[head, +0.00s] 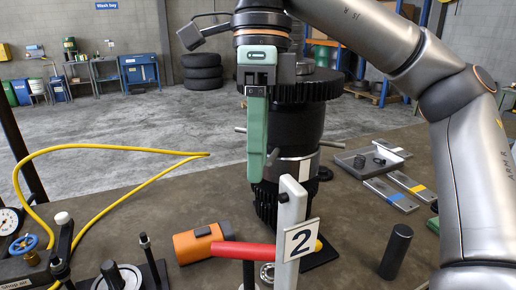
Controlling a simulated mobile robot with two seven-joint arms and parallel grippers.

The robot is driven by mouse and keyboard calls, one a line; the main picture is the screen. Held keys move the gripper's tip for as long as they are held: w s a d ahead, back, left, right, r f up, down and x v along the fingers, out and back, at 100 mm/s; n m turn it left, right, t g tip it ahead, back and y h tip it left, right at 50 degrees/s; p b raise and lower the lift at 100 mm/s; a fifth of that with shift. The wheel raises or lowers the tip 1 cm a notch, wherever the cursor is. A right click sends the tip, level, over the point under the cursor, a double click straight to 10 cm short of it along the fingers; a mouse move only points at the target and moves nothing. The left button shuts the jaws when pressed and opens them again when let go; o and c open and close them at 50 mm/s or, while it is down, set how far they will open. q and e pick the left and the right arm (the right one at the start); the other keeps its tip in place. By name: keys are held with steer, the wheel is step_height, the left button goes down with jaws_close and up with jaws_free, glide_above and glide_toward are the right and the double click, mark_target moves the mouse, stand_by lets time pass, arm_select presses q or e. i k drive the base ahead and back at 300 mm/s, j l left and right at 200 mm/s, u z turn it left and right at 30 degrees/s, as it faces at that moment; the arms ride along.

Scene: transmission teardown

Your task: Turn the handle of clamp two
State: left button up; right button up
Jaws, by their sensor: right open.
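Clamp two stands at the front centre of the bench, with a pale upright post (290,215) and a white plate marked 2 (299,240). Its red handle (243,250) lies nearly level and points left from the post. My right gripper (261,172) has green fingers pointing down and is open. It hangs above the red handle, apart from it, and appears in front of the dark geared transmission shaft (300,130). The near finger hides much of the other one. My left gripper is not in view.
An orange and black cylinder (203,241) lies left of the handle. A yellow hose (110,147) loops at left, near a gauge (10,221) and blue valve (25,244). A black cylinder (395,252) stands at right; a grey tray (345,160) with parts lies behind it.

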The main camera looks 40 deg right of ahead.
mark_target(249, 268)
steer(key=k, duration=1)
